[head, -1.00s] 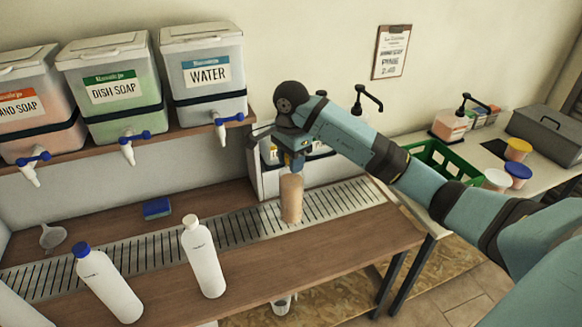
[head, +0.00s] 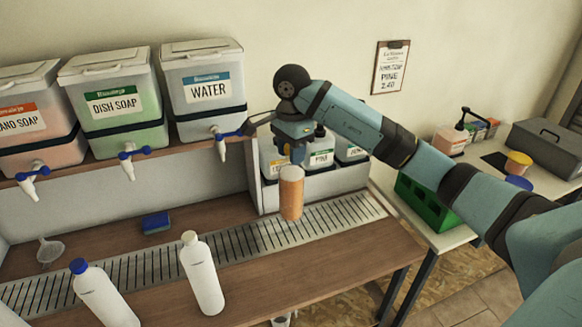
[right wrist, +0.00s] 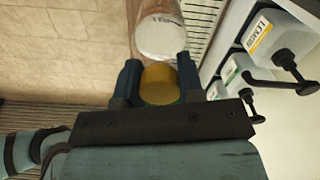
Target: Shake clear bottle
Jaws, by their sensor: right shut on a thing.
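My right gripper (head: 292,155) is shut on the top of an orange-looking bottle (head: 291,195). The bottle hangs nearly upright, apparently just above the slotted metal drain strip (head: 340,203). In the right wrist view a round yellow cap (right wrist: 160,84) sits between the two blue fingers of the right gripper (right wrist: 156,80). Beyond it is a clear cylinder with a pale round face (right wrist: 160,38); I cannot tell for sure that it is the same bottle. My left gripper is in neither view.
Two white bottles (head: 202,275) (head: 103,297) stand on the counter at front left. A blue sponge (head: 156,223) lies behind the strip. Labelled drums with taps, including the water drum (head: 205,92), line the shelf. Labelled pump bottles (head: 320,155) stand close behind the held bottle.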

